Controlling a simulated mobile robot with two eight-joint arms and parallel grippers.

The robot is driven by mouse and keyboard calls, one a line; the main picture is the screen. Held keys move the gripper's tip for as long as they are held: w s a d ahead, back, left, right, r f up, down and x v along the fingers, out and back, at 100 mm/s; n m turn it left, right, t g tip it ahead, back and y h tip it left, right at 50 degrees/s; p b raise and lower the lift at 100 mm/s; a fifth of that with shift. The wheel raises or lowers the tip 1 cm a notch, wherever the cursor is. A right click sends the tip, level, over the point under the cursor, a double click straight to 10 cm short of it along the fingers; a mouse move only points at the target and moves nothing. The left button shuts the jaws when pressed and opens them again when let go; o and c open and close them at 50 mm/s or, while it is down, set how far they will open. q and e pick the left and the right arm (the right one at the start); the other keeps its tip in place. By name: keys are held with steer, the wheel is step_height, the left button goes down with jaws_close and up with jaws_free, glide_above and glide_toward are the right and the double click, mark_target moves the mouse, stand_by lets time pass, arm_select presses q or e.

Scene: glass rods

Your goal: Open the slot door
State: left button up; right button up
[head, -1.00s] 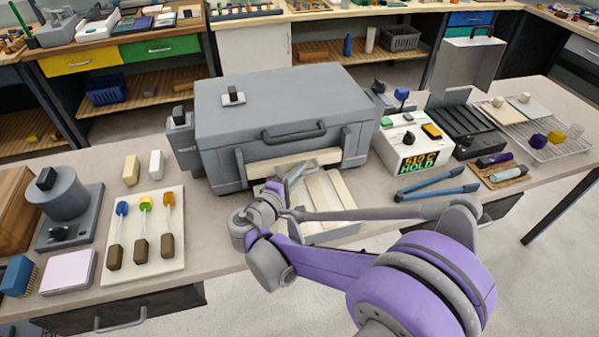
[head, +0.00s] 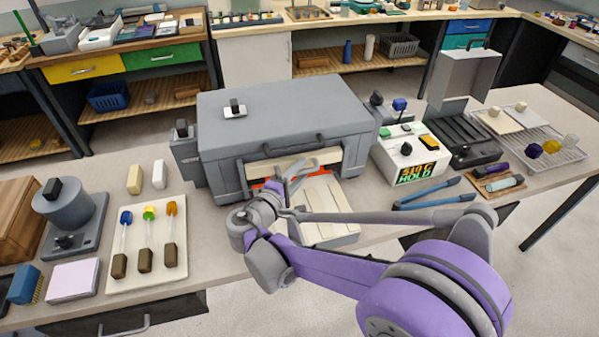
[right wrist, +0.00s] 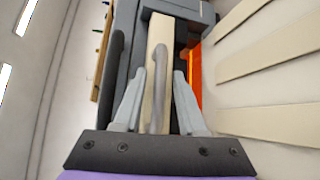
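The slot door (head: 263,170) is a cream strip across the front of the grey kiln (head: 215,150). An orange glow shows beneath it, so it stands partly open. My right gripper (head: 296,173) is at the door. In the right wrist view, the door (right wrist: 152,100) runs upright between the two fingers of my right gripper (right wrist: 158,72). Its light grey bar handle (right wrist: 160,85) also lies between them. The fingers stand apart, with narrow gaps seen beside the handle. Contact is hard to judge. My left gripper is out of view.
A tray with cream slats (head: 325,232) lies before the kiln under my right arm. The control box (head: 390,160) and blue tongs (head: 435,201) are to the right. A board (head: 165,280) with several glass rods is to the left. The kiln's lid handle (head: 305,146) is above the door.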

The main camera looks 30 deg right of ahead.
stand_by(0.3)
steer(key=v, duration=1)
steer(key=shift+s+a, duration=0.25)
steer(key=shift+a, duration=0.05)
